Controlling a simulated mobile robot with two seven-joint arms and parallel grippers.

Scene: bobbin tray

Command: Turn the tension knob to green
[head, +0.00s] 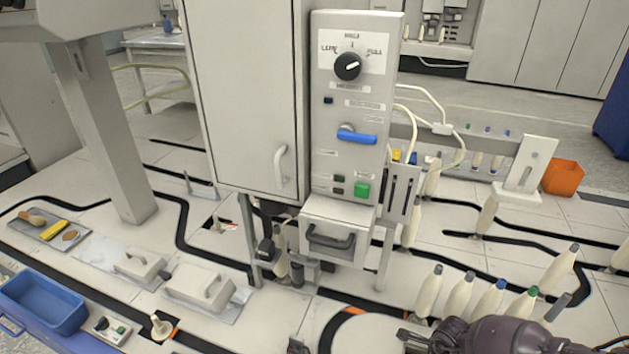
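A black rotary knob (348,66) with a white pointer line sits on a white dial plate at the top of the grey control panel (334,100). Its pointer is angled up to the right, towards the right-hand dial label; no green mark shows on this dial. A small white box with a dark knob (112,328) lies at the lower left; its markings are too small to read. I cannot tell which is the tension knob. My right gripper (412,338) shows partly at the bottom edge, away from both; its opening is unclear. My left gripper is not in view.
The panel also has a blue lever (357,137) and a green button (362,190). Several bobbins (460,295) stand upright at the lower right. A blue bin (42,302), lidded covers (200,287) and an orange box (563,177) stand around. Cables hang beside the panel.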

